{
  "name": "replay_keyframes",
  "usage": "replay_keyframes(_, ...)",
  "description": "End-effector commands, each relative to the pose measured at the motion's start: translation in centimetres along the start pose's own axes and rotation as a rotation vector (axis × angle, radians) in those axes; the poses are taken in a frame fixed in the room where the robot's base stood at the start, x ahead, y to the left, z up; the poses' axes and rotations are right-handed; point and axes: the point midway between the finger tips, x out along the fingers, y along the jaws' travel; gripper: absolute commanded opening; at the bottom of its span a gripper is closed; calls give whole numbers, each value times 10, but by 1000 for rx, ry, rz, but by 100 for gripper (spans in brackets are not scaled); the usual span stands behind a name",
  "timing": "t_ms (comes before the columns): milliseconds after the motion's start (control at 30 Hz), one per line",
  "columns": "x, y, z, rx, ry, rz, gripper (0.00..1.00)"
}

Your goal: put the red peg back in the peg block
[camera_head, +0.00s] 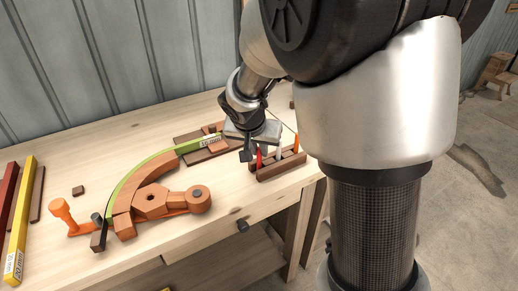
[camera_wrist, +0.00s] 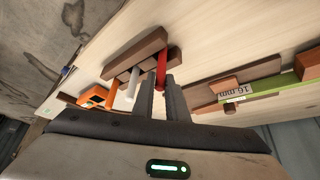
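The brown wooden peg block (camera_head: 283,169) stands near the right front edge of the bench; it also shows in the wrist view (camera_wrist: 146,49). The red peg (camera_head: 259,158) stands at its left end in the head view, in line with a white peg (camera_head: 278,152) and an orange peg (camera_head: 296,143). How deep it sits is unclear. My gripper (camera_head: 247,152) points down at that end. In the wrist view the red peg (camera_wrist: 161,68) lies between my two fingertips (camera_wrist: 158,84). Whether the fingers touch it cannot be told.
A curved orange-brown form (camera_head: 147,190) with a green strip (camera_head: 150,160) lies left of my gripper. An orange clamp (camera_head: 62,211) stands at its left end. Yellow (camera_head: 20,220) and red bars lie at the far left. The front middle of the bench is clear.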

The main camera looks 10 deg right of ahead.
Motion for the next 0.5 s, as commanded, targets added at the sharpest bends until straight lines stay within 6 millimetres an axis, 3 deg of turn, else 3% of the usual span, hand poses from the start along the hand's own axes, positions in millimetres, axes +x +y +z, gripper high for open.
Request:
replay_keyframes(100,0,0,0,0,0,0,29)
replay_keyframes(500,-9,-1,-3,0,1,-2,29)
